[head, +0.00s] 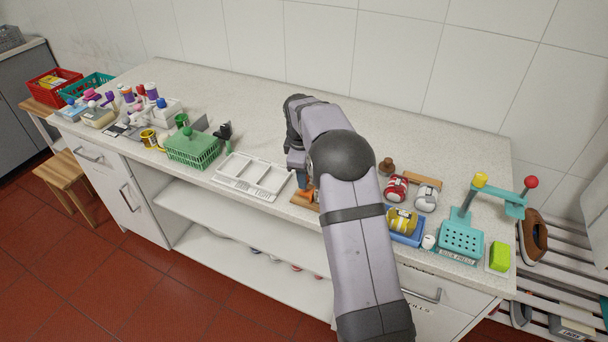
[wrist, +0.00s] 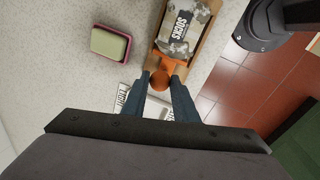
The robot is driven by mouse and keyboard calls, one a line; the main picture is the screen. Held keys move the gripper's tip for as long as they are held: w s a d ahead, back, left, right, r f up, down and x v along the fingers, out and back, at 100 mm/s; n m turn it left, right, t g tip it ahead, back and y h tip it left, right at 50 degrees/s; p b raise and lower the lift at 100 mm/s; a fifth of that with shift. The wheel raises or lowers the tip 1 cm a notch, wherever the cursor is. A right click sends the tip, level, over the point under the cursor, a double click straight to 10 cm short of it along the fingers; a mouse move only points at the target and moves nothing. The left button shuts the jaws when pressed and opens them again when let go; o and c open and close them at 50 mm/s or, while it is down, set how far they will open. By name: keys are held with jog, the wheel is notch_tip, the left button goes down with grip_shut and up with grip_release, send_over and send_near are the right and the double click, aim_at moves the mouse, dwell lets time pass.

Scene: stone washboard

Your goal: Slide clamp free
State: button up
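An orange clamp (wrist: 178,66) with a round knob (wrist: 160,80) sits at the end of a wooden board (wrist: 198,44) in the wrist view. A grey patterned bundle marked SOCKS (wrist: 181,28) lies on the board beyond the clamp. My gripper (wrist: 161,79) has its two blue fingers apart, one on each side of the knob. Whether they touch the knob is not clear. In the head view my gripper (head: 300,172) is over the counter, and only part of the orange clamp (head: 306,194) shows beside it. My arm hides most of the board there.
A white divided tray (head: 252,177) lies left of my gripper on the counter (head: 260,120). A green basket (head: 193,150) stands farther left. Rolled socks (head: 396,188), a blue tray (head: 405,238) and a teal press (head: 462,240) stand right of my arm. The counter's back is clear.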

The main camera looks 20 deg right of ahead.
grip_shut()
jog(key=shift+w+a+r+p, duration=0.1)
jog(key=shift+w+a+p, duration=0.05)
jog(key=shift+a+p, duration=0.15)
jog(key=shift+w+a+p, duration=0.55)
jog(key=shift+w+a, duration=0.15)
jog(key=shift+w, duration=0.1)
jog(key=o, duration=1)
grip_release()
jog(key=shift+w+a, duration=0.1)
jog(key=shift+c, duration=0.2)
notch_tip(320, 180, up, 7)
jog(key=s+b, duration=0.1)
jog(key=b, duration=0.1)
jog(key=shift+s+a, duration=0.15)
jog(key=shift+a, duration=0.2)
